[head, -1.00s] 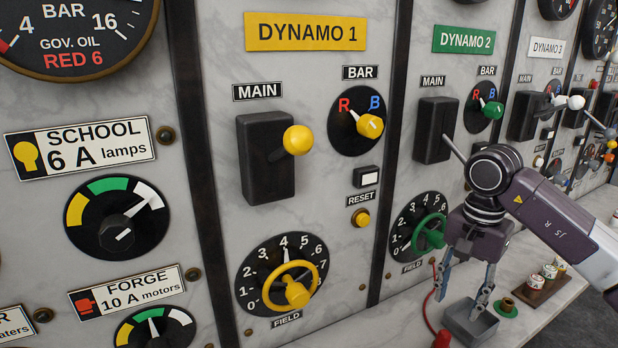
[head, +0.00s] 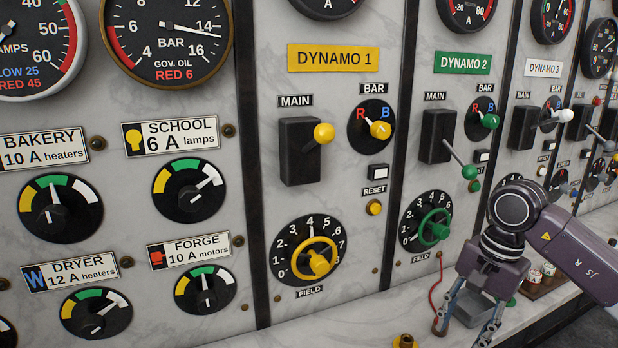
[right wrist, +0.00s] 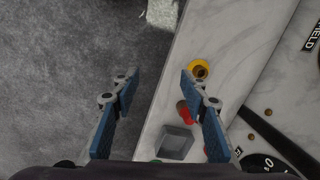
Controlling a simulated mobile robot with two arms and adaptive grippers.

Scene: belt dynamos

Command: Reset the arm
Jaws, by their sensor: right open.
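My right gripper (head: 468,318) hangs fingers-down at the lower right of the head view, in front of the marble ledge below the Dynamo 2 panel. It is open with nothing between its fingers. In the right wrist view the two blue-padded fingers (right wrist: 158,85) stand wide apart, with grey floor between them. The Dynamo 2 main lever (head: 455,155) points down to the right, its green knob clear of my arm. The Dynamo 1 main lever (head: 323,133) has a yellow knob. My left gripper is not in view.
A small square grey tray (right wrist: 176,143) and a yellow ring-shaped piece (right wrist: 199,69) are on the ledge, with a red piece (right wrist: 184,112) between them. The Dynamo 2 green handwheel (head: 434,227) is left of my wrist. Open floor lies beyond the ledge.

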